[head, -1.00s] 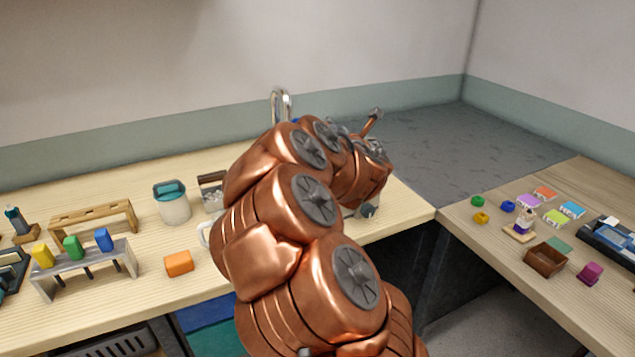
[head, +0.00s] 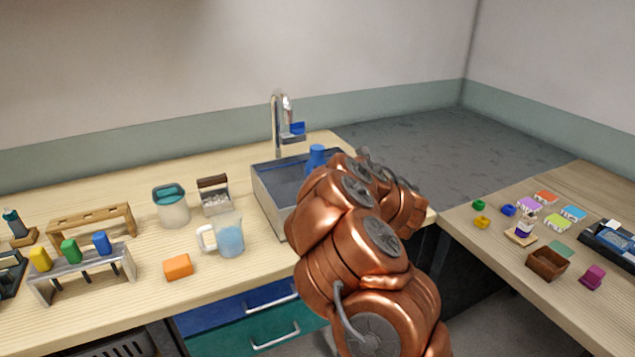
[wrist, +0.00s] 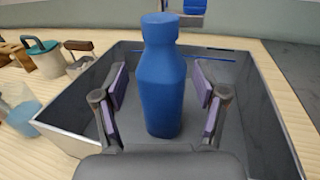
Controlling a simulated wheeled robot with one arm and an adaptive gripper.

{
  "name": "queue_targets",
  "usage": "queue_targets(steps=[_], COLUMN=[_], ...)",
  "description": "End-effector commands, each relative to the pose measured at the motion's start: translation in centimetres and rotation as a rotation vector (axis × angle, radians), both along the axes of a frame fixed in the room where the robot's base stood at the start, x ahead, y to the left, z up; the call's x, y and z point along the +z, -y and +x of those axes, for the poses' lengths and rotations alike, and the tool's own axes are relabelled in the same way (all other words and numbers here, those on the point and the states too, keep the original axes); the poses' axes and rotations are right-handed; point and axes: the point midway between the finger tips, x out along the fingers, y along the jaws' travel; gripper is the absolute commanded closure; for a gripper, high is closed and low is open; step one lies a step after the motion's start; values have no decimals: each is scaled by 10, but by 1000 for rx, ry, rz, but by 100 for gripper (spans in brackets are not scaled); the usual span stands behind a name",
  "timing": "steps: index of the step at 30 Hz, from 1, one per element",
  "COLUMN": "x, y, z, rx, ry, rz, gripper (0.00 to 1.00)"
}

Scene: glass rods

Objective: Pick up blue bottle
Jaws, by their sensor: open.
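The blue bottle (wrist: 164,88) stands upright in the grey sink basin (wrist: 262,140) in the wrist view. In the head view only the top of the blue bottle (head: 316,156) shows; my arm hides the rest. My gripper (wrist: 161,92) is open, with one finger on the left of the bottle and one on the right. Gaps show between both finger pads and the bottle, and I cannot tell how far ahead of the fingers it stands. My arm hides the fingers in the head view.
The basin walls (head: 262,200) surround the bottle, and the faucet (head: 282,120) with a blue handle rises behind it. A measuring jug (head: 229,236) of blue liquid stands left of the basin, near an orange block (head: 178,266) and a teal-lidded jar (head: 171,207).

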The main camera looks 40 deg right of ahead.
Motion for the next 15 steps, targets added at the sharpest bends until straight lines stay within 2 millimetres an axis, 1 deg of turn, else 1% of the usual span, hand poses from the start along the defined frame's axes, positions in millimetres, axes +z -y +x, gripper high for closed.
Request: queue_targets(steps=[8,15], x=[1,0], y=[1,3], z=[15,40], rx=[0,2], ry=[1,1], rz=[3,4], gripper=[29,29])
